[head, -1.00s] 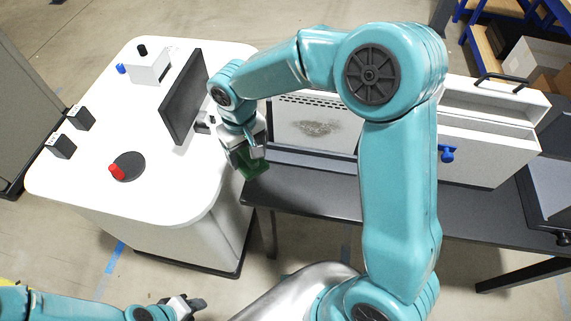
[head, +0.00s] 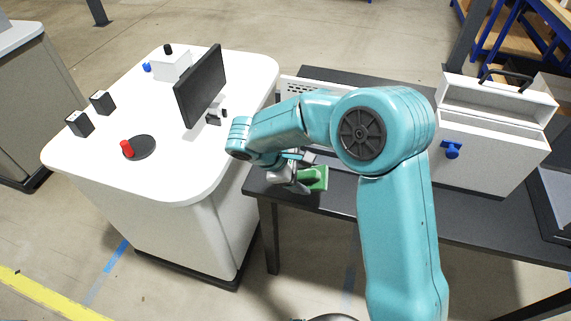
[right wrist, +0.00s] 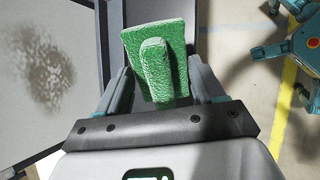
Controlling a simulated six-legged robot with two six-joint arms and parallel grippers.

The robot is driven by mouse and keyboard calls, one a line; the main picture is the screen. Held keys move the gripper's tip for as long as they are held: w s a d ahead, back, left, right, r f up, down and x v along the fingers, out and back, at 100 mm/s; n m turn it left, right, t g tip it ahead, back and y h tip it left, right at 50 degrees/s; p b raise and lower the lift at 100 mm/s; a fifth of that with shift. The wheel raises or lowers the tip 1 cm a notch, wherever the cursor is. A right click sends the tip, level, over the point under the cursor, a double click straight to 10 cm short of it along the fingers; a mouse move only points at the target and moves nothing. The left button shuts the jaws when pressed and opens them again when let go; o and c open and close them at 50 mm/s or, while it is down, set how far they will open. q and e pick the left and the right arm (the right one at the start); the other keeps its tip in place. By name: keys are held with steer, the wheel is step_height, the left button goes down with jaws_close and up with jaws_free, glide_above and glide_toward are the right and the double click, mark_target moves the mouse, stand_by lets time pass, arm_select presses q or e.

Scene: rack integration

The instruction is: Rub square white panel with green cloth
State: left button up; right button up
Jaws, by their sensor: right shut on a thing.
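The green cloth (head: 317,179) is a block-like pad with a raised grip on its back. My right gripper (head: 300,177) is shut on this grip, as the right wrist view shows with the cloth (right wrist: 177,52) between the fingers (right wrist: 158,85). The white panel (right wrist: 28,55) stands at the left of the right wrist view and bears a brown-grey smudge (right wrist: 45,75). The cloth is to the right of the smudge and looks apart from the panel. In the head view my right arm hides most of the panel. My left gripper is not in view.
A dark table (head: 470,217) carries a white case (head: 485,155) with a blue knob (head: 451,149). At left a white counter (head: 95,170) holds a dark monitor (head: 201,87), a red knob (head: 127,148) and small boxes. Bare table lies in front of the case.

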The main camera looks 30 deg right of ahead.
steer(key=n+t+h+b, duration=0.1)
steer(key=w+d+n+t+h+b, duration=0.1)
steer(key=d+f+n+h+b, duration=0.1)
steer(key=h, duration=0.1)
steer(key=shift+w+n+t, duration=0.3)
steer(key=shift+n+t, duration=0.1)
arm_select(q)
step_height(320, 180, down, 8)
steer(key=b, duration=0.4)
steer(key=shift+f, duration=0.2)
arm_select(e)
steer(key=w+d+r+n+t+h, duration=0.2)
steer(key=w+n+t, duration=0.4)
steer(key=w+t, duration=0.4)
steer(key=shift+w+d+n+h, duration=0.3)
steer(key=shift+d+n, duration=0.05)
steer(key=shift+n, duration=0.05)
arm_select(q)
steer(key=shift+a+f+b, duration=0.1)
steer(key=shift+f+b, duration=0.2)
steer(key=shift+b, duration=0.1)
arm_select(e)
steer(key=shift+x, duration=0.95)
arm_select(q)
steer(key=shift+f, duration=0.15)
